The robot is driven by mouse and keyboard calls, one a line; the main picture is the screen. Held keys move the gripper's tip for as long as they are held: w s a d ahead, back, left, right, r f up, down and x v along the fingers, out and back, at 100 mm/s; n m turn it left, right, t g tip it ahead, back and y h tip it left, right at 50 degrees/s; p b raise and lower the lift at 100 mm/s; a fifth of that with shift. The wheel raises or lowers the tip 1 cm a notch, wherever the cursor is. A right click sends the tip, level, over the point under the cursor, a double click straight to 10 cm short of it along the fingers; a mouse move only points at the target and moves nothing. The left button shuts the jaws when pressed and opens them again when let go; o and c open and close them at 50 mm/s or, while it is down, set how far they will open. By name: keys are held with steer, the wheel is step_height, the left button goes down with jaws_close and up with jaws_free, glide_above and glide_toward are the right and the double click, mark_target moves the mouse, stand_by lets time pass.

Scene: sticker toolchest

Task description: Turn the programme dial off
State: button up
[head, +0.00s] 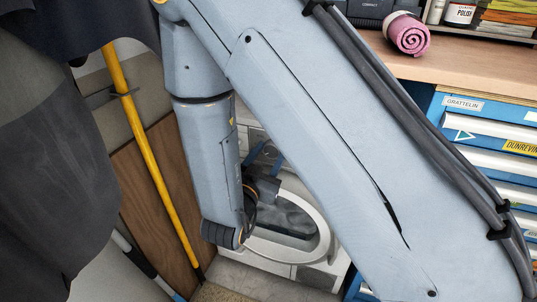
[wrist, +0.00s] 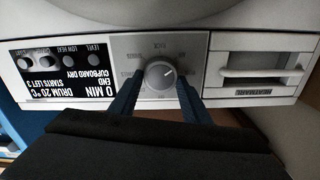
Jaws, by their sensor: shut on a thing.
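The programme dial (wrist: 160,74) is a round grey knob on a silver panel, shown upside down in the wrist view. Its pale pointer mark points up and to the right in the picture. My gripper (wrist: 159,82) has its two blue fingers on either side of the dial, shut on it. In the head view my gripper (head: 264,157) is at the top of the white dryer (head: 338,262), and the dial is hidden there. The black display (wrist: 62,72) beside the dial reads 0 MIN, DRUM 20 °C, END, CUPBOARD DRY, STARTS LEFT 3.
Small buttons (wrist: 45,61) sit on the display panel. A drawer handle (wrist: 262,62) is right of the dial. In the head view, a yellow pole (head: 150,155) leans left of the dryer, and a blue tool chest (head: 455,128) stands right. A pink rolled towel (head: 408,35) lies on the worktop.

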steer(key=m+b, duration=0.1)
steer(key=m, duration=0.5)
steer(key=shift+d+f, duration=0.1)
steer(key=shift+f, duration=0.05)
steer(key=m+b, duration=0.1)
steer(key=m, duration=0.2)
steer(key=m+b, duration=0.1)
steer(key=m, duration=0.2)
steer(key=shift+s+d+f+m, duration=0.1)
steer(key=shift+f+m, duration=0.1)
steer(key=shift+m, duration=0.2)
steer(key=m+b, duration=0.5)
steer(key=m, duration=0.1)
steer(key=shift+f, duration=0.2)
steer(key=m+b, duration=0.5)
steer(key=m, duration=0.1)
steer(key=shift+b, duration=0.4)
steer(key=o, duration=1)
steer(key=shift+o, duration=0.2)
steer(key=v, duration=0.8)
steer(key=shift+p, duration=0.45)
